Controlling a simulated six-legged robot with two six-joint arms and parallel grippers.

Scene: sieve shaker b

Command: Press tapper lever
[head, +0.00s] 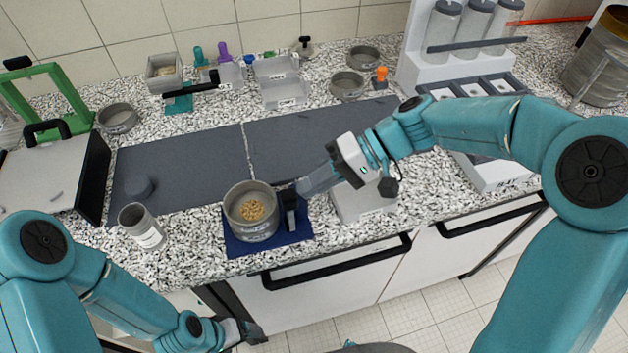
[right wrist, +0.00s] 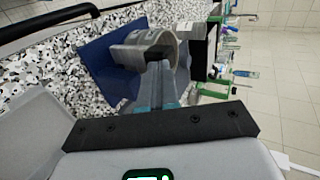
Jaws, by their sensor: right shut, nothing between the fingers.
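A round metal sieve pan (head: 252,212) with tan grains in it stands on a blue mat (head: 270,246) at the counter's front. A black upright lever (head: 290,207) stands at the right side of the pan. My right gripper (head: 304,190) is shut and empty, with its fingertips close beside the lever's top; I cannot tell whether they touch. In the right wrist view the shut fingers (right wrist: 160,85) point at the pan (right wrist: 150,45) over the blue mat (right wrist: 104,62); the lever is not clearly seen there. My left gripper (head: 243,331) is low, in front of the counter.
A grey metal cup (head: 141,227) stands left of the blue mat. Dark grey mats (head: 180,168) cover the middle counter and are mostly clear. A pale scale-like box (head: 362,205) sits under my right wrist. Trays and bowls (head: 347,84) line the back. Black cabinet handles (head: 335,262) stick out in front.

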